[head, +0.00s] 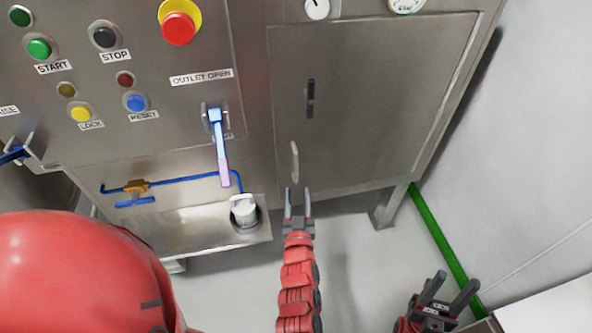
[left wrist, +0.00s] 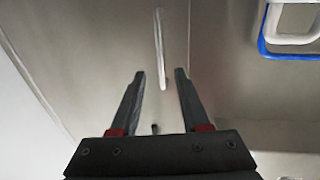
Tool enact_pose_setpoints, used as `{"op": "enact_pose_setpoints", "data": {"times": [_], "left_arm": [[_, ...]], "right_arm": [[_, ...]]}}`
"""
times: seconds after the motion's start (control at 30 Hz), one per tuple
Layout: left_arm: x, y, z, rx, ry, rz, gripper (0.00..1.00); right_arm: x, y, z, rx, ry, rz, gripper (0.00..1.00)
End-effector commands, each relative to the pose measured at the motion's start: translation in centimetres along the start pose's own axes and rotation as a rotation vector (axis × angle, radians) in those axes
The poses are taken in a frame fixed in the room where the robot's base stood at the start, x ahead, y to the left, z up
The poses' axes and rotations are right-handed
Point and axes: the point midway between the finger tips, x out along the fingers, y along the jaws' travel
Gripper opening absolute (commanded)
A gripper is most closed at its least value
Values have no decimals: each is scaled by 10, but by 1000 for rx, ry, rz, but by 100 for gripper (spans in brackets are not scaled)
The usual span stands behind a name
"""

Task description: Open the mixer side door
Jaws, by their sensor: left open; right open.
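The mixer side door (head: 400,90) is a grey metal panel, and it looks shut. A slim pale handle (head: 295,160) stands upright near its lower left edge; a dark latch (head: 310,98) sits higher. My left gripper (head: 298,192) is open and empty, just below the pale handle in the head view. In the left wrist view the handle (left wrist: 160,48) appears ahead, lined up with the gap between the open fingers (left wrist: 160,73); contact is not visible. My right gripper (head: 452,287) is open and empty at the lower right, away from the door.
A blue-and-white lever (head: 219,148) hangs left of the door, under the "OUTLET OPEN" label. Buttons and a red emergency stop (head: 178,27) are at upper left. A white capped container (head: 244,210) stands on a low ledge. A green floor stripe (head: 440,240) runs at right.

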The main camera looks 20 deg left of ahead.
Motion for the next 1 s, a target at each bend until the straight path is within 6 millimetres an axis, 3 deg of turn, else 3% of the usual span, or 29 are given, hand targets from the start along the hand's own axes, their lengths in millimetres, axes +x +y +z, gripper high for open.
{"op": "enact_pose_setpoints", "data": {"times": [0.2,0.4,0.6,0.87,1.0], "left_arm": [[53,-1,0,0,0,-2,46],[85,-1,0,-1,0,-1,46],[99,-1,-1,0,2,-2,46],[99,-1,0,0,1,-1,46],[99,-1,0,0,1,-1,21]], "right_arm": [[-5,0,1,0,0,0,50],[-7,0,1,0,0,0,50],[-7,0,1,0,0,0,50],[-7,0,1,0,0,0,50],[-7,0,1,0,0,0,50]]}}
